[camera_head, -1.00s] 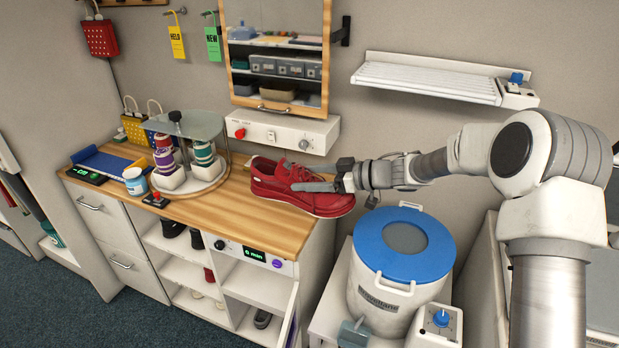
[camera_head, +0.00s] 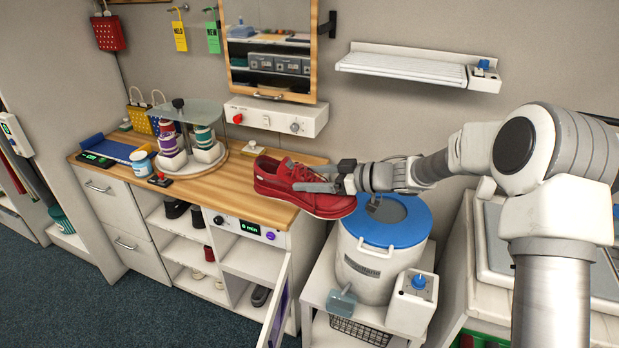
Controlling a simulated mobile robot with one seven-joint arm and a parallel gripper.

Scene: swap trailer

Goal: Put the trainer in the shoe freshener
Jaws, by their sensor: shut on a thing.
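The red trainer (camera_head: 288,189) with a red sole is held in the air at the counter's right end, its right end near the blue-lidded tub. My gripper (camera_head: 318,182) is shut on the trainer's upper from the right. Part of the trainer is hidden behind the fingers. A white unit with a green "0 min" display (camera_head: 250,227) and a purple button, which looks like the shoe freshener, is set under the counter, below and left of the trainer. The compartment (camera_head: 250,262) under it is open, its door (camera_head: 279,302) swung out toward me.
A white tub (camera_head: 372,270) with a blue lid stands on a low stand right of the counter. The wooden counter (camera_head: 240,185) carries a carousel of shoes (camera_head: 190,145) and a cup (camera_head: 141,161). Shelves left of the freshener hold dark shoes (camera_head: 176,208). Floor in front is clear.

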